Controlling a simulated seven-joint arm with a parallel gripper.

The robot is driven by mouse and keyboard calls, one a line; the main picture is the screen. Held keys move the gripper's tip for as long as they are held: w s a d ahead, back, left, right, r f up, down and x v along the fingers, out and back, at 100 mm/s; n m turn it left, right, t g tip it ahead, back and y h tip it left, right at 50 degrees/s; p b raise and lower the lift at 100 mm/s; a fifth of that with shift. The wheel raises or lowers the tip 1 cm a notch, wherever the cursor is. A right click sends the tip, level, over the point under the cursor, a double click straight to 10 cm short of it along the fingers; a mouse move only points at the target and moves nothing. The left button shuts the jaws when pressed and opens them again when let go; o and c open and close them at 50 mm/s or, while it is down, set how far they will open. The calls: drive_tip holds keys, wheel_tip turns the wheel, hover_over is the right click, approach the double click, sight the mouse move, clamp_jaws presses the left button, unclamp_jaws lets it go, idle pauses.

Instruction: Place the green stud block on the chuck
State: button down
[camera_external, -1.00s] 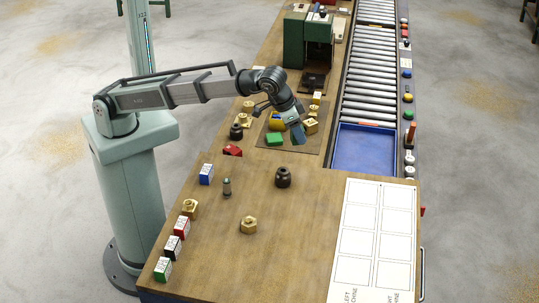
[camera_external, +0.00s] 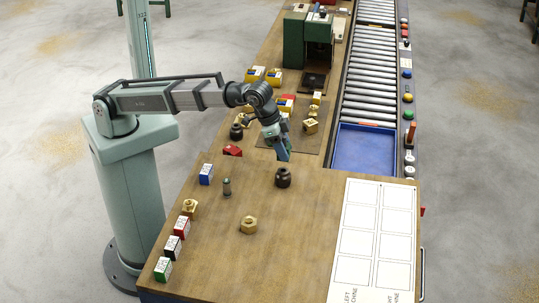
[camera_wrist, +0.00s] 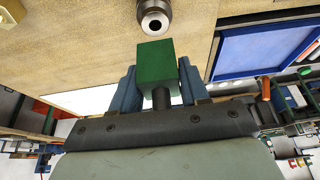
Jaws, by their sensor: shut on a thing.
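The green stud block (camera_wrist: 156,62) is between the blue fingers of my gripper (camera_wrist: 158,88) in the wrist view, with a dark stud below it. In the external view my gripper (camera_external: 283,153) is shut and tilted above the wooden bench; the block cannot be made out clearly there. A dark, round, stepped piece that looks like the chuck (camera_external: 283,177) stands upright on the bench, just in front of my gripper. In the wrist view the chuck (camera_wrist: 154,17) shows its pale ring and central hole, beyond the block and apart from it.
A brown mat (camera_external: 312,142) with brass parts lies behind my gripper. A small grey post (camera_external: 227,187) and a brass nut (camera_external: 249,225) stand on the near bench. A blue tray (camera_external: 365,149) is at the right. Bench space around the chuck is clear.

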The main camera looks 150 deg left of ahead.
drive_tip(key=shift+f, duration=2.3)
drive_tip(key=shift+f, duration=0.1)
drive_tip(key=c, duration=0.6)
unclamp_jaws()
drive_tip(key=shift+f, duration=0.1)
drive_tip(key=shift+o, duration=0.2)
drive_tip(key=v, duration=1.2)
